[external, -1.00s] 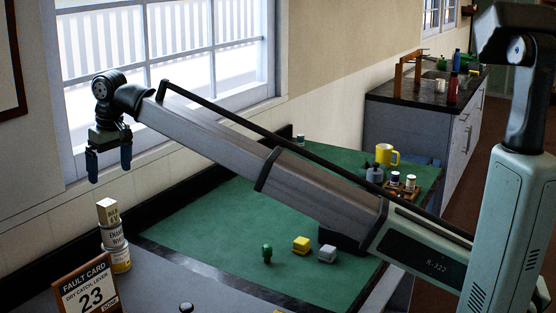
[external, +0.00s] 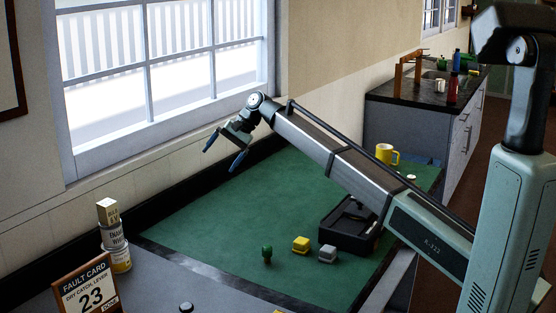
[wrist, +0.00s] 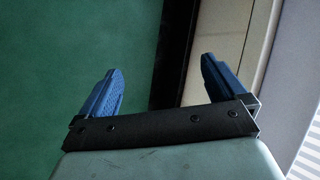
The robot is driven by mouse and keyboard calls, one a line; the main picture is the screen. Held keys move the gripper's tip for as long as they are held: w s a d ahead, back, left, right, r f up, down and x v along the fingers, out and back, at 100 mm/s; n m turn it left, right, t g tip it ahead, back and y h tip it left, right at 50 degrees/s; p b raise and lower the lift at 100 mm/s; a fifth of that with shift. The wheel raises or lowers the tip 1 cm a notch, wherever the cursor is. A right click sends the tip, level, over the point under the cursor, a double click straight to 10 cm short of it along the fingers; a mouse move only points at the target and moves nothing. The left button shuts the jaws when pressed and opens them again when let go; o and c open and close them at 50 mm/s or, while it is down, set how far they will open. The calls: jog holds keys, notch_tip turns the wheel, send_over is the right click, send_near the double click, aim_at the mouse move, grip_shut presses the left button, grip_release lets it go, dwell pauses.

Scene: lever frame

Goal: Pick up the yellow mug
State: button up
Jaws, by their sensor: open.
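The yellow mug (external: 384,153) stands upright at the far right end of the green mat, just behind my arm in the external view. Its handle points right. My gripper (external: 222,153) is open and empty, held above the back left edge of the mat near the window wall, well to the left of the mug. In the wrist view my gripper (wrist: 160,90) shows two blue fingers spread apart, with nothing between them. The mug is not in the wrist view.
A black tray (external: 332,222) sits on the green mat (external: 220,220). A yellow block (external: 301,244), grey block (external: 327,253) and green peg-like piece (external: 267,254) stand in front. My arm crosses above the mat's right part.

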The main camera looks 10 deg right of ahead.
jog(key=w+d+f+m+t+y, duration=0.15)
jog(key=w+d+m, duration=0.25)
jog(key=d, duration=0.7)
jog(key=w+d+f+m+t+y, duration=0.1)
jog(key=w+d+m+t, duration=0.2)
jog(key=d, duration=0.9)
jog(key=w+d+f+m+t+y, duration=0.15)
jog(key=w+d+m, duration=0.3)
jog(key=d, duration=0.65)
jog(key=s+d+m+t, duration=0.25)
jog(key=d+m, duration=0.25)
jog(key=d, duration=0.7)
jog(key=s+d+m+t+h, duration=0.1)
jog(key=d+m+t, duration=0.25)
jog(key=d, duration=0.95)
jog(key=s+d+m+t, duration=0.1)
jog(key=d+m+t, duration=0.3)
jog(key=d, duration=0.8)
jog(key=m+g, duration=0.1)
send_near(390, 162)
jog(key=w+r, duration=0.1)
jog(key=w+a+r, duration=0.1)
jog(key=shift+w+r, duration=0.15)
jog(key=shift+r, duration=0.15)
jog(key=shift+x, duration=3.8)
jog(key=shift+f, duration=0.1)
jog(key=c, duration=1.3)
